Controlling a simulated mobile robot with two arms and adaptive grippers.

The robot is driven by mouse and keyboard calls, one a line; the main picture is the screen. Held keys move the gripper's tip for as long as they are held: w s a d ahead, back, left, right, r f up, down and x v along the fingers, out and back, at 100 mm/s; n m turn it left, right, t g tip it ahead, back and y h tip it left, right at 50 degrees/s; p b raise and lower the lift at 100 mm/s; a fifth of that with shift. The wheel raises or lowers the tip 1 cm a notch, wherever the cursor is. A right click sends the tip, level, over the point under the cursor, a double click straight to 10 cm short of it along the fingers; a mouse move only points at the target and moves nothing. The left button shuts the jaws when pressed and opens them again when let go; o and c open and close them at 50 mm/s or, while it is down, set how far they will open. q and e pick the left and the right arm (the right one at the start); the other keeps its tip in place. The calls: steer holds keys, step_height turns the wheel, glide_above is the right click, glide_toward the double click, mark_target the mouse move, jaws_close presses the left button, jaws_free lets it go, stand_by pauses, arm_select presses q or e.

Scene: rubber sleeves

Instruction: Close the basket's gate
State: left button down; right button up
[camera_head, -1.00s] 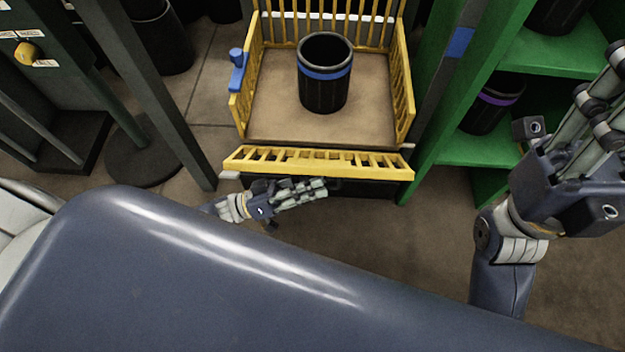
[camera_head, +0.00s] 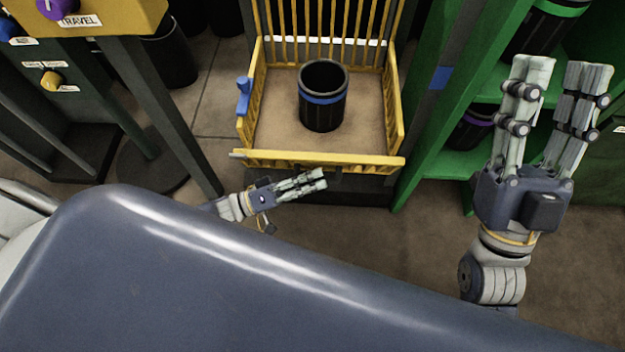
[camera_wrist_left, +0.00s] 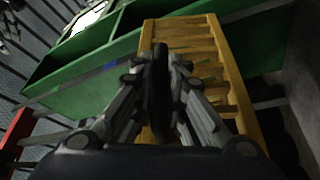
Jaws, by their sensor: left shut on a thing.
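The yellow basket (camera_head: 398,115) stands ahead with a brown floor and slatted sides. Its yellow gate (camera_head: 320,160) crosses the front, seen nearly edge-on from above, close to upright; I cannot tell whether it is fully closed. My left gripper (camera_head: 318,180) is just in front of the gate. In the left wrist view its fingers are shut on a dark handle bar (camera_wrist_left: 160,75), with the yellow slatted gate (camera_wrist_left: 218,65) behind. A blue latch-like part (camera_head: 243,95) sits on the basket's left side. My right gripper (camera_head: 555,80) is open and empty, at the right.
A black sleeve with a blue band (camera_head: 323,115) stands upright inside the basket, clear of the gate. A green shelf (camera_head: 460,150) with banded sleeves is at the right. A dark post (camera_head: 150,90) and a yellow panel with a purple knob (camera_head: 105,15) are left.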

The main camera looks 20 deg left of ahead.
mark_target(313, 163)
arm_select(q)
steer(key=shift+w+a+r+n+y+p, duration=0.15)
steer(key=shift+w+r+n+p, duration=0.2)
steer(key=shift+r+n+p, duration=0.1)
steer(key=shift+w+a+r+n+y+p, duration=0.1)
steer(key=shift+w+r+n+y+p, duration=0.05)
steer(key=shift+w+r+n+p, duration=0.25)
steer(key=shift+w+a+r+n+y+p, duration=0.2)
steer(key=shift+w+r+n+y+p, duration=0.1)
steer(key=shift+w+n+p, duration=0.25)
steer(key=shift+w+a, duration=0.1)
steer(key=shift+w, duration=0.25)
arm_select(e)
steer(key=w+f+g+h, duration=0.1)
steer(key=w+f+g, duration=0.2)
steer(key=f, duration=0.3)
steer(key=w+f+g+h, duration=0.2)
steer(key=w+f+g, duration=0.2)
steer(key=f, duration=0.3)
steer(key=shift+w+g, duration=0.15)
steer(key=shift+g, duration=0.75)
arm_select(q)
steer(key=shift+w+r, duration=0.1)
arm_select(e)
steer(key=shift+a, duration=0.1)
arm_select(q)
steer(key=c, duration=1.6)
jaws_free()
arm_select(e)
steer(key=shift+f, duration=0.15)
